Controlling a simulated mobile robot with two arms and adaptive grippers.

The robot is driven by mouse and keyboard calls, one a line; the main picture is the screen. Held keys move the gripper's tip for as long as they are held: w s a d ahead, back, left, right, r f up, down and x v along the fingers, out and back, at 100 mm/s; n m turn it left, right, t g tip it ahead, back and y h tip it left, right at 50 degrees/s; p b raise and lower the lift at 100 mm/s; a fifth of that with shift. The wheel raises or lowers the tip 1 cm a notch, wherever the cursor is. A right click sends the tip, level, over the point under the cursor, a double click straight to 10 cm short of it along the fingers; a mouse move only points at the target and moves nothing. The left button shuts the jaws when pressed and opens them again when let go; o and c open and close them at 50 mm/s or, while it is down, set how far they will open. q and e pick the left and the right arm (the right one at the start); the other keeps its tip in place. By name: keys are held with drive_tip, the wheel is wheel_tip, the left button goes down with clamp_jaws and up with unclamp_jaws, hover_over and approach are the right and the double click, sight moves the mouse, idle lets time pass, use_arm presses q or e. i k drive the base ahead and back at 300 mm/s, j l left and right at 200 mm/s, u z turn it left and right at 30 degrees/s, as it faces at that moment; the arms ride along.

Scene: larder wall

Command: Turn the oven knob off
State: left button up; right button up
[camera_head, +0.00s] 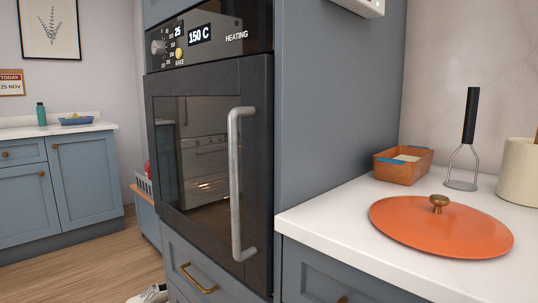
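The oven (165,150) is built into a tall blue-grey cabinet, left of centre in the head view. Its black control panel (262,22) runs along the top. The oven knob (158,46) is a round grey knob at the panel's left end, with dial marks and the number 25 beside it. The display (200,34) reads 150 C, and HEATING is lit to its right. The oven door is shut, with a long vertical handle (236,185). Neither of my grippers is in view.
A white counter at right holds an orange lid (440,228), an orange dish (403,166), a masher (465,140) and a cream pot (520,172). A shoe (149,294) lies on the wooden floor (85,272) by the oven cabinet. The floor at left looks clear.

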sight(158, 47)
drive_tip(key=j+z, duration=0.5)
drive_tip(key=j, duration=0.8)
drive_tip(key=k, duration=0.05)
